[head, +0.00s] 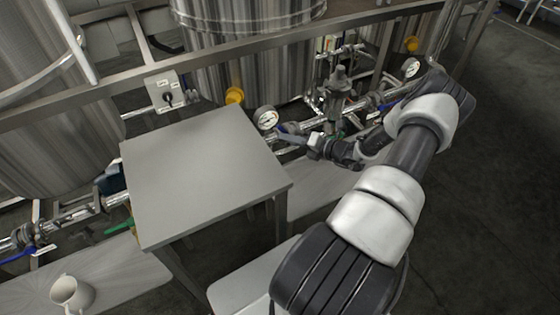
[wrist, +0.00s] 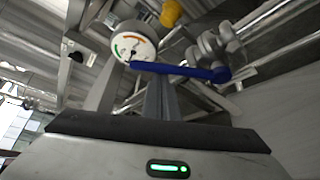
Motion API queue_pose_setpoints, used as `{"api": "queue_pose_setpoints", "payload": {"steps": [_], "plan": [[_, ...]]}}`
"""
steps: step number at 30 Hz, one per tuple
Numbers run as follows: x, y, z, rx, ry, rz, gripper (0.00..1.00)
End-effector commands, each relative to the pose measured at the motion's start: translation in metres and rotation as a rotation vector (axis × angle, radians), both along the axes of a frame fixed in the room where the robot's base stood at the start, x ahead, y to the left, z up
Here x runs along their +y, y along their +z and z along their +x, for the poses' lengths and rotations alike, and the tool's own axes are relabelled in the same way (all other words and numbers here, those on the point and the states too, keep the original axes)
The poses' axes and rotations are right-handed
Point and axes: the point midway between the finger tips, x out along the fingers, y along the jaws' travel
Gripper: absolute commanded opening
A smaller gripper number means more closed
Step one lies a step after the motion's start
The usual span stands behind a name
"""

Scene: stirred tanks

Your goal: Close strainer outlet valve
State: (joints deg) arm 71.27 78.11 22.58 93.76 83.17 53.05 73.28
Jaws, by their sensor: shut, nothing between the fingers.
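A valve with a long blue lever (wrist: 185,71) lies across the wrist view, just in front of my gripper. The lever runs sideways, and a round white pressure gauge (wrist: 133,44) is behind its left end. In the head view the blue lever (head: 291,128) shows just left of my gripper (head: 314,144), near the gauge (head: 266,118). My gripper is shut and empty, with its fingers (wrist: 164,98) close to the lever. I cannot tell whether they touch it. My wrist and arm hide part of the piping there. An upright grey fitting (head: 338,95) stands behind my gripper.
A grey table (head: 200,170) stands left of my gripper. Steel tanks (head: 245,60) and a frame rail are behind. Another gauge (head: 410,67) is at the right. A blue-handled valve (head: 18,255) and a white jug (head: 72,292) are at the lower left. Open floor lies right.

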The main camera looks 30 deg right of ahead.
Motion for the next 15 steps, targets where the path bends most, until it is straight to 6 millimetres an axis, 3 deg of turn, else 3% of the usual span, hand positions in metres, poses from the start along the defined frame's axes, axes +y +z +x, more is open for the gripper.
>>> {"api": "queue_pose_setpoints", "payload": {"steps": [15], "plan": [[-0.037, 0.013, -0.002, -0.024, -0.004, 0.426, 0.00]]}}
